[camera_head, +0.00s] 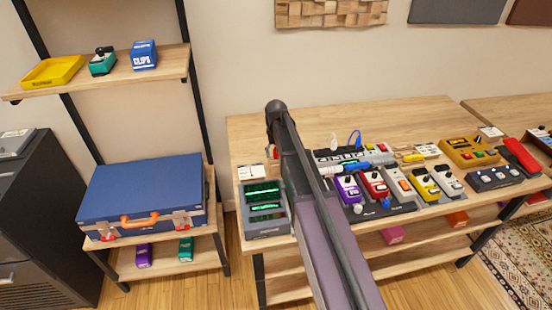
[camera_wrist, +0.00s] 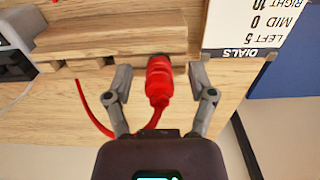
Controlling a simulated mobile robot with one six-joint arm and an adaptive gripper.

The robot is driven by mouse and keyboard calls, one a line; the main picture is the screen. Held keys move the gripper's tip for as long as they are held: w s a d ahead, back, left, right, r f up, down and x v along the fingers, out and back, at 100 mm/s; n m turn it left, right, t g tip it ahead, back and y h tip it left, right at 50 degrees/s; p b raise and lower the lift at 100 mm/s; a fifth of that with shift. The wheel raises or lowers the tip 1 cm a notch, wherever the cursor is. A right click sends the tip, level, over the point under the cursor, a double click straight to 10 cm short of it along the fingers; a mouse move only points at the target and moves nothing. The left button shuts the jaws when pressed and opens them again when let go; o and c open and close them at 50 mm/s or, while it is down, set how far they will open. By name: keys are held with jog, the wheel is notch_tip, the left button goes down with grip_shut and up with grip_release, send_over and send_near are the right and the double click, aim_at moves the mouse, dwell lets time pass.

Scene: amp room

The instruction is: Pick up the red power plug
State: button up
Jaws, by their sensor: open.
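The red power plug (camera_wrist: 159,88) shows in the wrist view, with its red cord curving down and to the left. It lies between the two fingers of my gripper (camera_wrist: 160,77). The fingers stand apart on either side of it, with a visible gap on each side. The plug's top end is against or beside a wooden block; I cannot tell whether it touches. In the head view my arm crosses the workbench (camera_head: 415,112) and I cannot make out the gripper or the plug.
A wooden stepped block (camera_wrist: 105,42) and a white dials card (camera_wrist: 238,28) are close to the plug. On the bench, a power strip (camera_head: 350,155), several pedals and a grey device with green displays (camera_head: 263,208) crowd around my arm. The bench's back is clear.

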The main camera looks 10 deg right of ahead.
jog(key=shift+f, duration=0.25)
dwell(0.4)
grip_shut()
